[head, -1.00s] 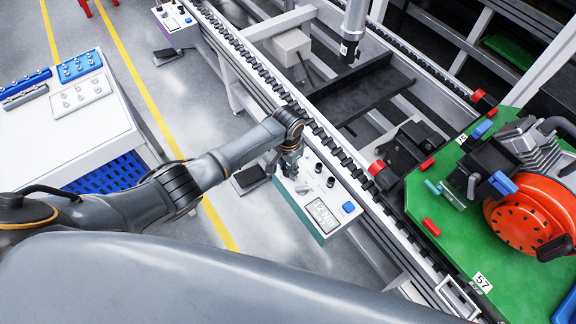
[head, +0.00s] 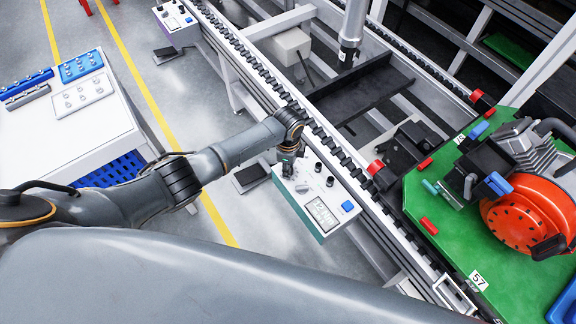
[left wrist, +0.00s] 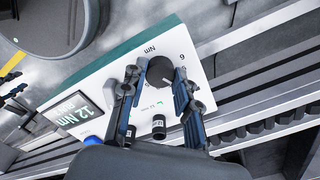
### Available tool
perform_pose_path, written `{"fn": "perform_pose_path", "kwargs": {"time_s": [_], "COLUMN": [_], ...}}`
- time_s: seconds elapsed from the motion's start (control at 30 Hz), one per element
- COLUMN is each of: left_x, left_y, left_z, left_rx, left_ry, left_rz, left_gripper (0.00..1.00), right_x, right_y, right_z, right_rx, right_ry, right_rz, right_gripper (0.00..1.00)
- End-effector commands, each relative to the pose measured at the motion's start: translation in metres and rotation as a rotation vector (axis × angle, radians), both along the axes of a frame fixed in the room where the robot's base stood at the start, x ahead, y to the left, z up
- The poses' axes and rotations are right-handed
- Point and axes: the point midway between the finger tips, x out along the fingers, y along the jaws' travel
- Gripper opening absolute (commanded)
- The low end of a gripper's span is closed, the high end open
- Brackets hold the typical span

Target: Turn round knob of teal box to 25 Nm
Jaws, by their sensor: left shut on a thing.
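The teal box (head: 304,212) has a white top and a teal side and is mounted along the conveyor's near side. In the left wrist view its white panel (left wrist: 112,80) carries a round black knob (left wrist: 160,70) with printed marks, one of them "6", and "Nm" beside it. The display (left wrist: 75,112) reads 12 Nm. My left gripper (left wrist: 157,74) is shut on the knob, one finger on each side. In the head view my left gripper (head: 287,168) covers the knob, coming down from above. My right gripper is not in view.
The panel also has small black knobs (left wrist: 158,127) and a blue button (head: 348,206). The conveyor rail (head: 330,146) runs close behind. A green pallet (head: 425,205) with an orange engine (head: 520,222) stands at the right. A white workbench (head: 60,135) is at the left; floor between is mostly clear.

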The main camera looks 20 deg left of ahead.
Motion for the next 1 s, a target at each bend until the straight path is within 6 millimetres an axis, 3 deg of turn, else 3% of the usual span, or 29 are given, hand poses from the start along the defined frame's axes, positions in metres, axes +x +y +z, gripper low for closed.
{"fn": "perform_pose_path", "kwargs": {"time_s": [1.0], "left_x": [0.000], "left_y": [0.000], "left_z": [-0.001], "left_rx": [-0.001], "left_ry": [-0.002], "left_rz": [-0.965], "left_gripper": [0.00], "right_x": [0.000], "right_y": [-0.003], "right_z": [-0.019], "right_rx": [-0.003], "right_ry": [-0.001], "right_rz": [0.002], "right_gripper": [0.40]}}
